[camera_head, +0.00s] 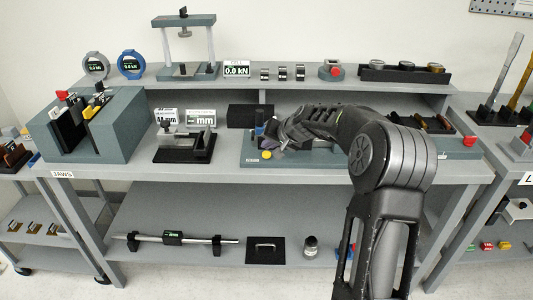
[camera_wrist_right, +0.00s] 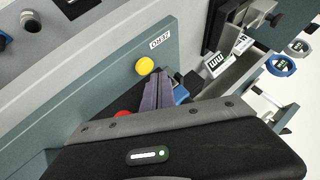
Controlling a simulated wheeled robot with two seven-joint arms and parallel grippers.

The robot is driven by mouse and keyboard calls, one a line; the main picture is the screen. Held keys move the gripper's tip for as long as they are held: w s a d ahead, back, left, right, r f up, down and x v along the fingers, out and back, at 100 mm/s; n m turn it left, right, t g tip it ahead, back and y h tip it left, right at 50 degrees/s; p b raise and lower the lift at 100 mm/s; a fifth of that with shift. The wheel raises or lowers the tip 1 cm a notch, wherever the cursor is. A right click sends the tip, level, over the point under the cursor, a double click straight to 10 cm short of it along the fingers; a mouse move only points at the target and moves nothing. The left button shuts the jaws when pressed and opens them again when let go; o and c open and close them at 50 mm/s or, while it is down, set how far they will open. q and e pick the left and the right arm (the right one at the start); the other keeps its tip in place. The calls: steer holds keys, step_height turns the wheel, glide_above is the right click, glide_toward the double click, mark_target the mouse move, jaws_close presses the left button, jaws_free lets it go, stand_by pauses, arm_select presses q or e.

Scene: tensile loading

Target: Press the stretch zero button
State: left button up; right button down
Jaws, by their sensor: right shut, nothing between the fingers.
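A yellow round button (camera_head: 266,154) sits on the front left of a teal base plate (camera_head: 252,160) on the bench. The wrist view shows the yellow button (camera_wrist_right: 145,65) beside a small white label (camera_wrist_right: 160,43), too small to read surely. I cannot tell whether this is the stretch zero button. My right gripper (camera_head: 276,131) is shut and empty, above the plate just behind the yellow button. Its fingers (camera_wrist_right: 157,92) appear close to the button, apart from it in the picture. A red part (camera_wrist_right: 122,114) is partly hidden by the gripper. My left gripper is not in view.
Two small mm displays (camera_head: 201,118) stand left of the plate, behind a black-based fixture (camera_head: 183,155). A large teal block with jaws (camera_head: 84,137) is at the left. My right arm covers the plate's middle.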

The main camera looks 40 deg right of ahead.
mark_target(268, 155)
steer(key=shift+r+p, duration=1.65)
steer(key=shift+r, duration=0.8)
